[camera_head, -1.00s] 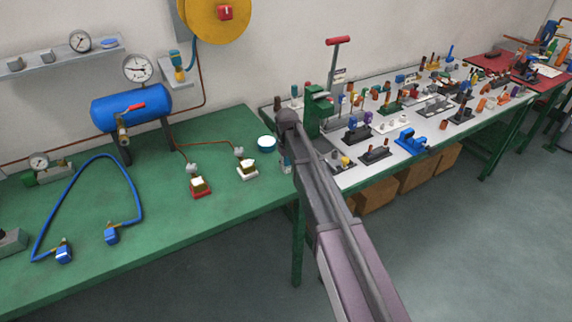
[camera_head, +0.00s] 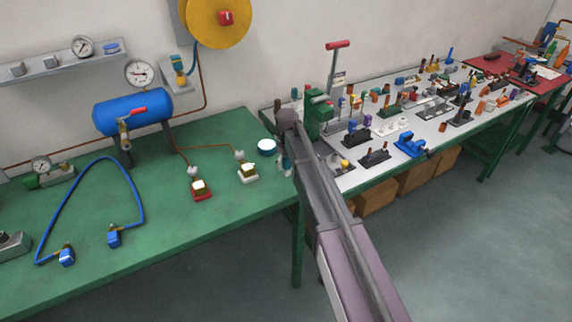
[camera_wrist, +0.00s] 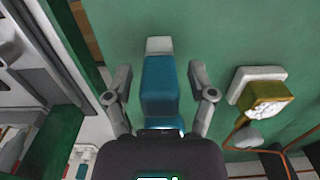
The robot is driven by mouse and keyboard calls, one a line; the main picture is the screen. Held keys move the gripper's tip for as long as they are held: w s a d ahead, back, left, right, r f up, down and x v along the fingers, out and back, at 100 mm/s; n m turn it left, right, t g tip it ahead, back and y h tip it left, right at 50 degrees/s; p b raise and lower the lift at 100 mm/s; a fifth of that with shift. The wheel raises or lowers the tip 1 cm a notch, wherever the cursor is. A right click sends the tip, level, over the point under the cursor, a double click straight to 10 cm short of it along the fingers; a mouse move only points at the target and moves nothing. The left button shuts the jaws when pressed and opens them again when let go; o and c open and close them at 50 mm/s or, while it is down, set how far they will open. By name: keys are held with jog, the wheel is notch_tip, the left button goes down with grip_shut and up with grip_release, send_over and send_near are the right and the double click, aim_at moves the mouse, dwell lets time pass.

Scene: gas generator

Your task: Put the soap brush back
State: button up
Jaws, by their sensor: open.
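A teal block-like piece with a white end, which looks like the soap brush (camera_wrist: 160,85), lies between the two grey fingers of my gripper (camera_wrist: 160,80) in the wrist view. The fingers are open, one on each side, with visible gaps to it. Its near end is hidden by the dark palm. In the head view my gripper (camera_head: 285,165) is at the right end of the green table (camera_head: 190,240), mostly behind my arm, with a little teal showing there.
A red-based block (camera_head: 201,190) and a white-based block (camera_head: 247,172) with copper tubes stand left of the gripper. A green press (camera_head: 318,112) stands close on its right, on the crowded white table (camera_head: 345,178). The green table's front middle is clear.

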jog(key=shift+r+p, duration=5.05)
jog(key=shift+r, duration=0.3)
jog(key=s+d+m, duration=0.6)
jog(key=s+d, duration=1.6)
jog(key=s, duration=0.3)
jog(key=shift+s+d+m, duration=0.3)
jog(key=shift+s+m, duration=0.1)
